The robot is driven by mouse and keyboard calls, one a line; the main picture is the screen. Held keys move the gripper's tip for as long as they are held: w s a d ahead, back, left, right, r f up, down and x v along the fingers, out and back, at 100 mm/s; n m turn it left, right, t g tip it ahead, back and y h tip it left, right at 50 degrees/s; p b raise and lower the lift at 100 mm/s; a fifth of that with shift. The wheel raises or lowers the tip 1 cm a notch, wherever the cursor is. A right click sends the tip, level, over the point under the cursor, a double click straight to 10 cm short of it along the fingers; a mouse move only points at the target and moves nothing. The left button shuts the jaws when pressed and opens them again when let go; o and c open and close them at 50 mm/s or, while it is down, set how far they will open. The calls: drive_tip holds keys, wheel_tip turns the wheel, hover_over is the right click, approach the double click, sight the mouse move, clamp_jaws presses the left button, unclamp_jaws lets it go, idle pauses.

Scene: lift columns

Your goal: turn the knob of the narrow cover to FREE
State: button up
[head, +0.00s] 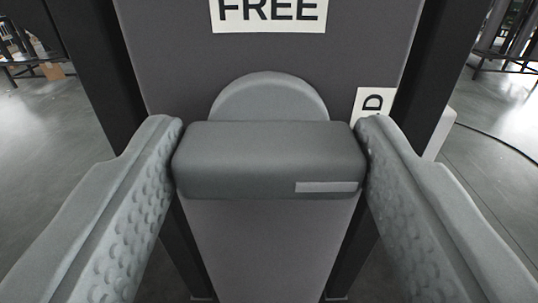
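The knob (265,158) is a grey rounded bar lying level across the picture. A pale stripe marks the lower right of its front face, and a round grey disc (268,97) shows behind it. The knob is on a narrow dark grey cover (275,245). A white FREE label (268,12) is above it, partly cut off by the top edge. My gripper (270,150) has one finger at each end of the bar. Both fingers appear to press against the bar's ends, with no clear gap seen.
A second white label (373,103) sits right of the knob, mostly hidden by my right finger; one sideways letter, D, shows. Dark posts (92,65) flank the cover on both sides. Grey floor lies beyond, with a dark cable (497,141) at the right.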

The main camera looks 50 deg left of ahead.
drive_tip(key=c, duration=0.4)
drive_tip(key=n, duration=0.8)
drive_tip(key=shift+s, duration=0.1)
drive_tip(key=n, duration=0.5)
drive_tip(key=shift+a+f+n, duration=0.1)
drive_tip(key=shift+f+n, duration=0.05)
drive_tip(key=shift+n, duration=0.15)
drive_tip(key=shift+s+f+n, duration=0.1)
drive_tip(key=shift+n, duration=2.1)
